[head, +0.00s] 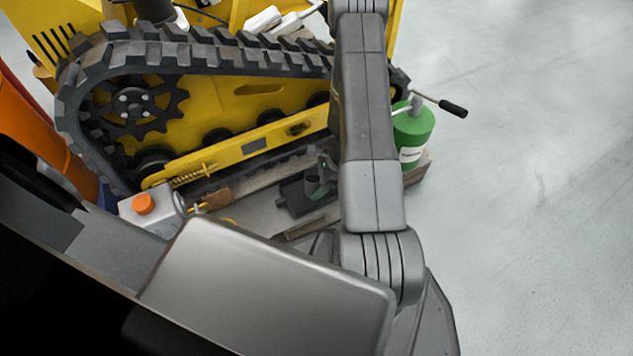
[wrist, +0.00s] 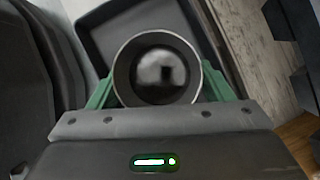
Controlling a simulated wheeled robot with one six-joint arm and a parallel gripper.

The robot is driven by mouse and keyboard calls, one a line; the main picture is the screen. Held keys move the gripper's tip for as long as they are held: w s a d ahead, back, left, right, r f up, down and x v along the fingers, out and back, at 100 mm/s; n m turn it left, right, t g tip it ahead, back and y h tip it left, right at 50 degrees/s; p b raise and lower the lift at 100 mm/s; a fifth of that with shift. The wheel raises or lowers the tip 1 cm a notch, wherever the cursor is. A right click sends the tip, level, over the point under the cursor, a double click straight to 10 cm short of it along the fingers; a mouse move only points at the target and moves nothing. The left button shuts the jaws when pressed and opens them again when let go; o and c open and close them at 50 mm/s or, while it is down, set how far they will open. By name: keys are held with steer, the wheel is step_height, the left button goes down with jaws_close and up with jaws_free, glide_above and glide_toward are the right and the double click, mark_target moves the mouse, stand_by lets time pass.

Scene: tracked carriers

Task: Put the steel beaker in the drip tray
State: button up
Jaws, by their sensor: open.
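The steel beaker (wrist: 157,70) is upright with its round open mouth facing the wrist camera. My gripper (wrist: 158,88) is open, with one green finger on each side of the beaker. The dark drip tray (wrist: 92,32) lies behind and under the beaker in this view. The beaker's base is hidden, so its contact with the tray floor cannot be seen. In the head view the beaker (head: 312,184) shows small over the drip tray (head: 294,200), beside a green finger of my gripper (head: 324,181). My arm hides part of this area.
A yellow tracked carrier (head: 240,105) stands behind the tray, its black track close by. A green canister (head: 413,135) stands right of my arm. A grey box with an orange button (head: 144,204) is at the left. Open floor is at right.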

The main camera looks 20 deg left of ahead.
mark_target(317, 176)
steer(key=p+v, duration=0.4)
steer(key=v, duration=0.8)
steer(key=shift+p, duration=0.4)
steer(key=shift+a, duration=0.1)
steer(key=b+x, duration=0.5)
steer(key=x, duration=0.7)
steer(key=shift+r+p, duration=0.95)
steer(key=shift+r, duration=0.8)
